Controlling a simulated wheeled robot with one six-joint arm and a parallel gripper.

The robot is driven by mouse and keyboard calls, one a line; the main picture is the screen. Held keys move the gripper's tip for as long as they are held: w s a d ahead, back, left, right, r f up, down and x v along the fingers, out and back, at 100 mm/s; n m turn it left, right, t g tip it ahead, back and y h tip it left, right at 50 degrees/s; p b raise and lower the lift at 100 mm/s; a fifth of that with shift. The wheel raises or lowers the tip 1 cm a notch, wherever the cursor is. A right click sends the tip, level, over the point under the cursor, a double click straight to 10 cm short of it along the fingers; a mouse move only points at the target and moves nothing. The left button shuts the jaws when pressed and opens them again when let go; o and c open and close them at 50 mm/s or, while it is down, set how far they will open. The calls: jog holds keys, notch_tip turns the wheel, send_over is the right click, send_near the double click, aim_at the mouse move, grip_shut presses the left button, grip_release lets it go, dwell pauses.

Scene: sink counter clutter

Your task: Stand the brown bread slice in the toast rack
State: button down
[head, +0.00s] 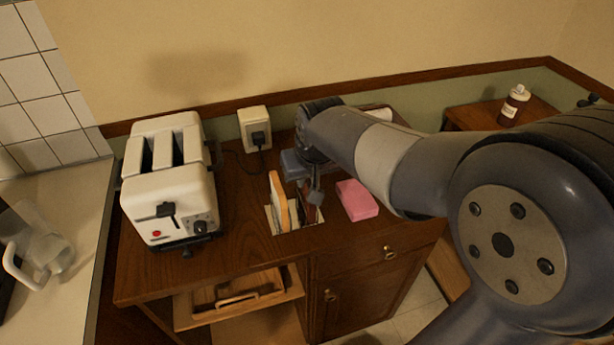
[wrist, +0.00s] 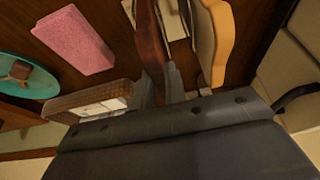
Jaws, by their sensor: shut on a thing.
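The toast rack (head: 269,222) is pale and stands near the front of the wooden counter; part of it shows in the wrist view (wrist: 176,20). A light bread slice with an orange crust (head: 279,200) stands upright at its left side, and shows at the right in the wrist view (wrist: 222,45). My gripper (head: 315,196) is at the rack's right side, pointing down. It is shut on the brown bread slice (wrist: 149,40), which is upright, roughly parallel to the light slice. In the head view my gripper mostly hides the brown slice; I cannot tell whether its lower edge touches the rack.
A white toaster (head: 170,185) stands to the left of the rack. A pink sponge (head: 357,200) lies close on the right. A wall socket with a plug (head: 255,130) is behind. In the wrist view a brown box-like thing (wrist: 90,98) and a teal round thing (wrist: 25,72) are at left.

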jog(key=shift+f, duration=0.2)
jog(key=c, duration=1.5)
grip_release()
jog(key=shift+o, duration=0.2)
jog(key=shift+s+r, duration=0.1)
jog(key=shift+r, duration=0.45)
jog(key=v, duration=1.1)
jog(key=shift+s, duration=0.2)
